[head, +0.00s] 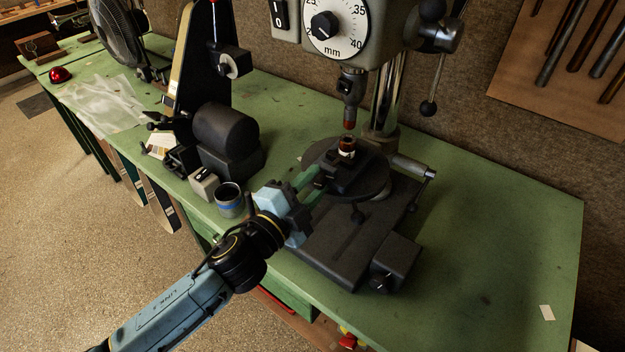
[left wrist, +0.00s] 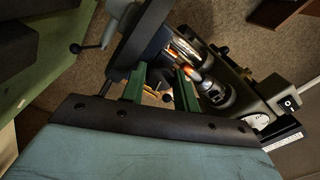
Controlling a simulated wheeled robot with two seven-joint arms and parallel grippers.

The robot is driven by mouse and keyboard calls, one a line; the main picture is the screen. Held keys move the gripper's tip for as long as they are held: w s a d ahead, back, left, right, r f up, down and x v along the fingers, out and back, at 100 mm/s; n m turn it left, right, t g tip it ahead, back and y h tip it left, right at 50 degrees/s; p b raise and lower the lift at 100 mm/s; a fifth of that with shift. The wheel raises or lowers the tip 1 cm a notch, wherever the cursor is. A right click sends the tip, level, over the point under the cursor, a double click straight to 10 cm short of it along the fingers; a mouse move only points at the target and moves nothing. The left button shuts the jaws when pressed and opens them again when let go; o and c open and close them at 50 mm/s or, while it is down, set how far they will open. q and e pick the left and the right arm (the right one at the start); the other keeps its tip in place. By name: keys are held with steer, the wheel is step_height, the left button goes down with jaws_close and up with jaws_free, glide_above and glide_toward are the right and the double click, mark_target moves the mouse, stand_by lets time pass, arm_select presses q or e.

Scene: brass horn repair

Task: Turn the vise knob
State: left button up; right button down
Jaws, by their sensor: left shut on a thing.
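The small dark vise (head: 352,178) sits on the round table of the drill press and holds a reddish-brown and white cylindrical piece (head: 347,147) upright. My left gripper (head: 322,178) reaches the vise's near left end with its green fingers, shut on the vise knob. The knob itself is hidden by the fingers in the head view. In the left wrist view, the two green fingers (left wrist: 161,76) point at the dark vise body, with a gap between them; I cannot clearly make out the knob there. My right gripper is not in view.
The drill chuck (head: 350,84) hangs right above the held piece. A crank handle (head: 412,167) sticks out right of the round table. A grey cup with a blue band (head: 230,200) stands close left of my gripper. The green bench (head: 490,230) is mostly clear at right.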

arm_select(q)
steer(key=m+p, duration=0.1)
steer(key=m, duration=0.5)
steer(key=m+p, duration=0.1)
steer(key=m, duration=0.4)
steer(key=shift+m+p, duration=0.4)
stand_by(0.3)
steer(key=o, duration=0.9)
steer(key=shift+o, duration=0.3)
steer(key=shift+a+f, duration=0.1)
steer(key=shift+f, duration=0.05)
